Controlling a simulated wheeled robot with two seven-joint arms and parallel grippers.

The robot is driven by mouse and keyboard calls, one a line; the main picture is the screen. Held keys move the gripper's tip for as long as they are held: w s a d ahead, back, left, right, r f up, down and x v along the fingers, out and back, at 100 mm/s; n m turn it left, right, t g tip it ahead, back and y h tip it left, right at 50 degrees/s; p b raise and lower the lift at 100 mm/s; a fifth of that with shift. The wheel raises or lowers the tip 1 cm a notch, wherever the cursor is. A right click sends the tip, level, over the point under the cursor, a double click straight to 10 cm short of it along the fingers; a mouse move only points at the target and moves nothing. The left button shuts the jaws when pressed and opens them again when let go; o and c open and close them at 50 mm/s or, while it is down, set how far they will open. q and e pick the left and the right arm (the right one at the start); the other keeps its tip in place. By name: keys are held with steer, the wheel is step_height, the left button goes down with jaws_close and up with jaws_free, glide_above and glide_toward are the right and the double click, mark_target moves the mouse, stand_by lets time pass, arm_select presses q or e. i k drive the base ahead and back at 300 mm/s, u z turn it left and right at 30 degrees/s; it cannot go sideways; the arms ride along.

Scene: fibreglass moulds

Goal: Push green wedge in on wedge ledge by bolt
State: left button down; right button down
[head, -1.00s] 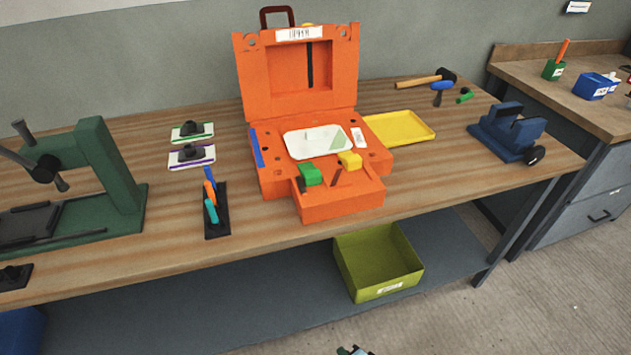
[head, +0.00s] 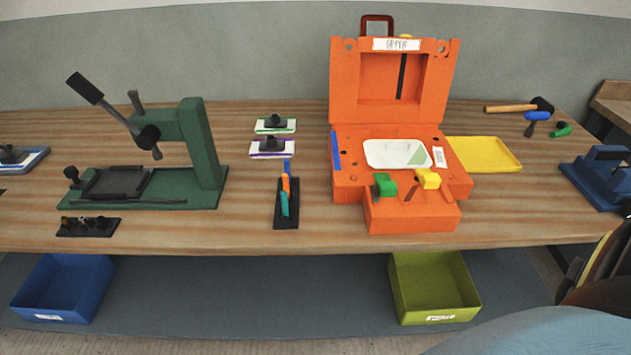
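The green wedge (head: 385,186) sits on the front of the open orange mould (head: 350,190), at the left end of the front ledge (head: 412,217). A yellow wedge (head: 428,179) sits to its right. A thin dark brown piece, perhaps the bolt (head: 411,193), lies between the two wedges. How far in the green wedge sits cannot be told from here. Neither gripper shows clearly; part of what looks like my own arm fills the lower right corner, apart from the mould.
A green press (head: 201,150) stands left on the wooden bench. A black holder with coloured tools (head: 286,210) stands left of the mould. A yellow tray (head: 483,153), hammer (head: 515,108) and blue vise (head: 598,178) are right. Blue (head: 62,290) and olive (head: 433,290) bins are below.

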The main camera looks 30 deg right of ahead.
mark_target(385, 187)
steer(key=u, duration=2.2)
steer(key=k, duration=1.15)
steer(key=z, duration=1.6)
